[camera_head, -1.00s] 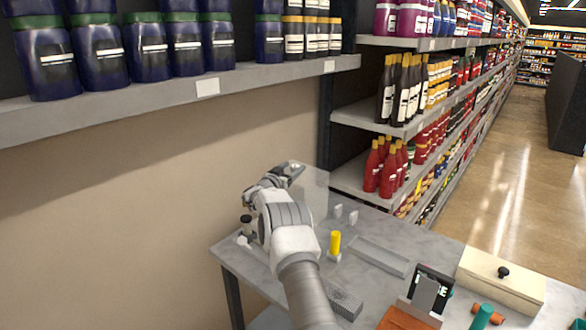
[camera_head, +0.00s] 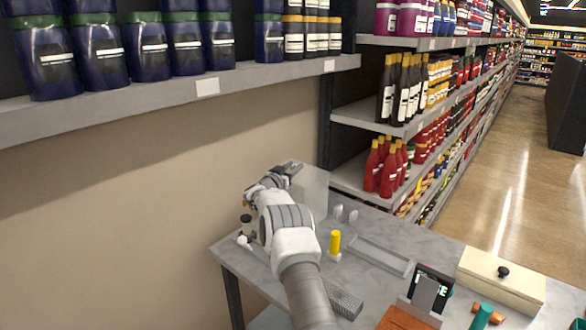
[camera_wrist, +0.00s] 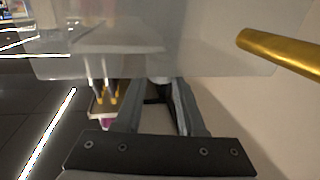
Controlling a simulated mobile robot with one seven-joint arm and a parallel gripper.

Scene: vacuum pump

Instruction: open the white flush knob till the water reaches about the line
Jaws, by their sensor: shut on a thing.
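My gripper (camera_wrist: 158,92) reaches to the clear tank (camera_wrist: 200,45) in the wrist view. Its two grey fingers close in on a small pale piece at the tank's lower edge, which appears to be the white flush knob (camera_wrist: 160,80). The fingers hide most of it. In the head view my gripper (camera_head: 288,168) is at the upper left of the clear tank (camera_head: 314,195), above the table's back left corner. I cannot make out the water level or the line in either view.
A gold rod (camera_wrist: 285,54) runs beside the tank in the wrist view. On the grey table (camera_head: 390,228) are a yellow-topped piece (camera_head: 335,242), a shallow tray (camera_head: 380,256), a dark mesh block (camera_head: 345,303) and a cream box (camera_head: 500,281). Stocked shelves (camera_head: 365,118) stand behind.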

